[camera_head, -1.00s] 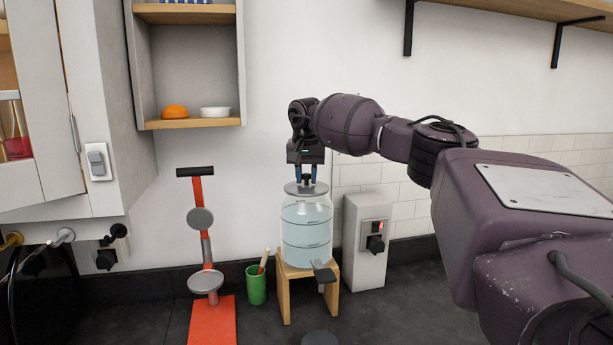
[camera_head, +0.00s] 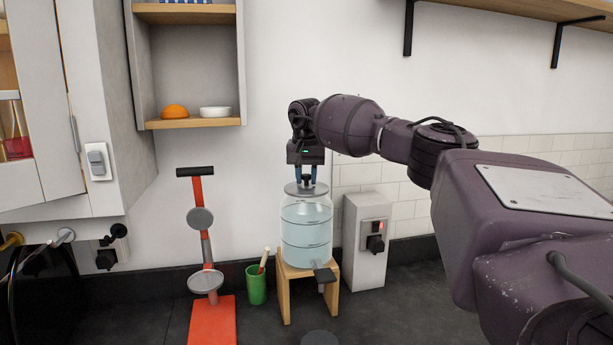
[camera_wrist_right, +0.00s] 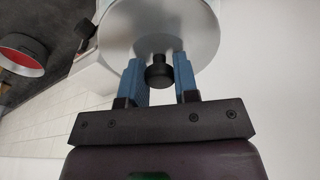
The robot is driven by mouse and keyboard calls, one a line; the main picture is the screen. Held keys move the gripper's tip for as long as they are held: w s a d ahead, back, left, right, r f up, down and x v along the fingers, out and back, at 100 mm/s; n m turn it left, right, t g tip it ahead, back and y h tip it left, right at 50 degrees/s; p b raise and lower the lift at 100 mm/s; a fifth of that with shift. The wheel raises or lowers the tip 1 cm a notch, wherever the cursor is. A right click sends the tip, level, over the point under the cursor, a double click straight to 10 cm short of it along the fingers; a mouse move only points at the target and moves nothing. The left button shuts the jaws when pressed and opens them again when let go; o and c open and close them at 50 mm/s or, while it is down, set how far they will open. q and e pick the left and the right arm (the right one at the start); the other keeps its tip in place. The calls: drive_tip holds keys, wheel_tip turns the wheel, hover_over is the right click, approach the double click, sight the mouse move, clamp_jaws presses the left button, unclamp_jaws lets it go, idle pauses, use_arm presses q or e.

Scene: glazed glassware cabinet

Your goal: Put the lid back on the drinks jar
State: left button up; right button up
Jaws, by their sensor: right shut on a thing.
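The drinks jar (camera_head: 307,225) is clear glass with pale blue liquid and a dark tap low at its front. It stands upright on a small wooden stand (camera_head: 285,297). The lid (camera_head: 293,189) is a grey disc with a black knob, level over the jar's mouth; I cannot tell whether it is fully seated. My right gripper (camera_head: 307,180) points down from above, shut on the lid's knob. The right wrist view shows the blue fingers on both sides of the knob (camera_wrist_right: 159,76), with the lid (camera_wrist_right: 190,30) beyond. My left gripper is not in view.
A green cup (camera_head: 256,287) and a red-based lever stand (camera_head: 212,322) are left of the jar. A grey box with a switch (camera_head: 366,245) stands close on its right. A wall cabinet (camera_head: 240,60) is up left. The dark counter is clear at front right.

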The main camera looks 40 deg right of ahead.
drive_tip(key=shift+f, duration=0.1)
idle(0.7)
drive_tip(key=o, duration=1.5)
drive_tip(key=shift+r, duration=3.5)
clamp_jaws()
